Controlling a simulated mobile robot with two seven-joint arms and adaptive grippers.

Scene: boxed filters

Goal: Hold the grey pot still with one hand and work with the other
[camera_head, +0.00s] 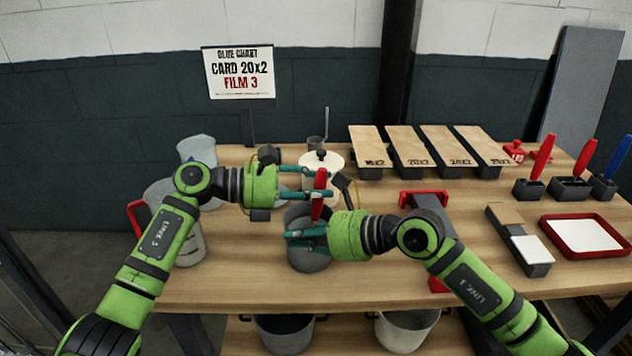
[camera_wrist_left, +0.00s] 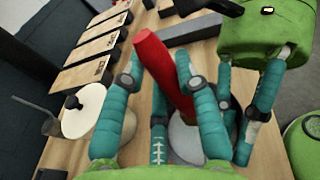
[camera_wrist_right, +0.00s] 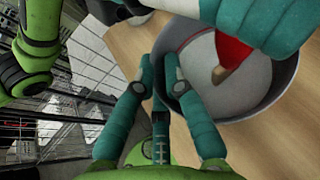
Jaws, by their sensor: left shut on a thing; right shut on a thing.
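The grey pot (camera_head: 312,262) stands on the table near its front edge. My right gripper (camera_head: 292,240) is shut on the pot's left wall; in the right wrist view the fingers (camera_wrist_right: 165,85) straddle the rim of the pot (camera_wrist_right: 262,100). My left gripper (camera_head: 325,183) is above the pot, shut on an upright red handle (camera_head: 319,200). In the left wrist view the red handle (camera_wrist_left: 163,70) leans between the fingers (camera_wrist_left: 160,100). In the right wrist view its lower red part (camera_wrist_right: 230,52) reaches into the pot, over a pale grey inside.
A lidded white pot (camera_head: 322,160) stands behind. Grey jugs (camera_head: 197,150) are at the left, one with a red handle. Labelled boxes (camera_head: 410,150), red and blue handled tools (camera_head: 541,158) and a red-rimmed tray (camera_head: 585,237) are at the right. A sign (camera_head: 239,72) reads "CARD 20x2 FILM 3".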

